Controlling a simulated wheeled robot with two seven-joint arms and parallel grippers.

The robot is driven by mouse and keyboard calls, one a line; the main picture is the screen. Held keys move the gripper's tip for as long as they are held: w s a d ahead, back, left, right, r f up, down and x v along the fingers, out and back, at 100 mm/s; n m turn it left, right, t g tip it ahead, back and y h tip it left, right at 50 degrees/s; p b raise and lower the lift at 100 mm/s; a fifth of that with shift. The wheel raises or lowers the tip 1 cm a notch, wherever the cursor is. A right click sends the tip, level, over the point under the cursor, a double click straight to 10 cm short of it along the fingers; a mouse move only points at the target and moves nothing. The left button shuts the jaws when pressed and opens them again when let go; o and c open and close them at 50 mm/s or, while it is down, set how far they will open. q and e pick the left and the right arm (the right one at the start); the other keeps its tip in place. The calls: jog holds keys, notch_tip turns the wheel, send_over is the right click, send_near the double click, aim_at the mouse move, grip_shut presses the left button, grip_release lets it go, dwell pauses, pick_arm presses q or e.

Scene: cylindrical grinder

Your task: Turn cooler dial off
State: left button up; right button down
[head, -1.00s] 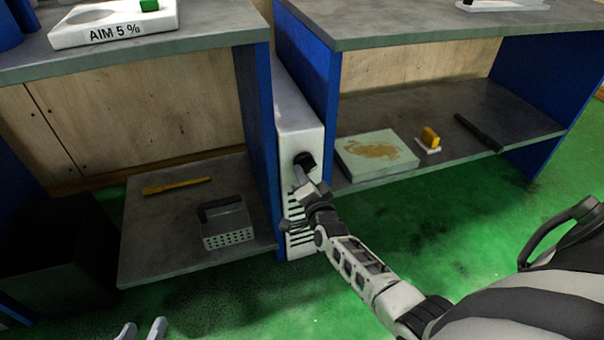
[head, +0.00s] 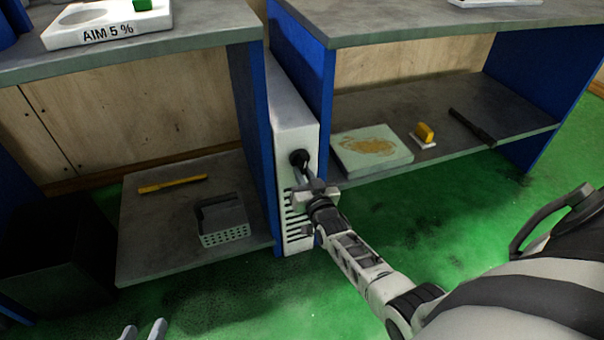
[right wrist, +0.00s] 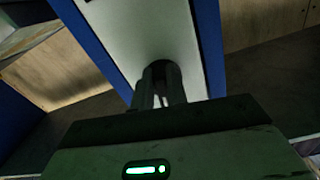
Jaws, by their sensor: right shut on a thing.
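The cooler (head: 290,130) is a narrow white box with dark vent slots, standing between two blue bench panels. Its black dial (head: 298,157) is on the front face above the slots. My right gripper (head: 303,166) is at the dial, with its fingers shut on it. In the right wrist view the two fingers reach the dark dial (right wrist: 158,70) on the white face, and they hide much of it. Any mark on the dial is not readable. My left gripper (head: 143,331) shows at the bottom edge, its two fingertips apart and empty.
The left lower shelf (head: 150,240) holds a yellow tool (head: 172,184) and a grey perforated basket (head: 222,220). The right lower shelf (head: 400,115) holds a pale green box (head: 370,150), a yellow item (head: 425,133) and a black bar (head: 472,127). Green floor lies in front.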

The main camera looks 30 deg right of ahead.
pick_arm(q)
jog(key=shift+r, duration=0.1)
pick_arm(e)
jog(key=shift+s+d+n, duration=0.1)
jog(key=shift+n, duration=0.7)
jog(key=shift+f, duration=0.1)
jog(key=c, duration=1.4)
grip_release()
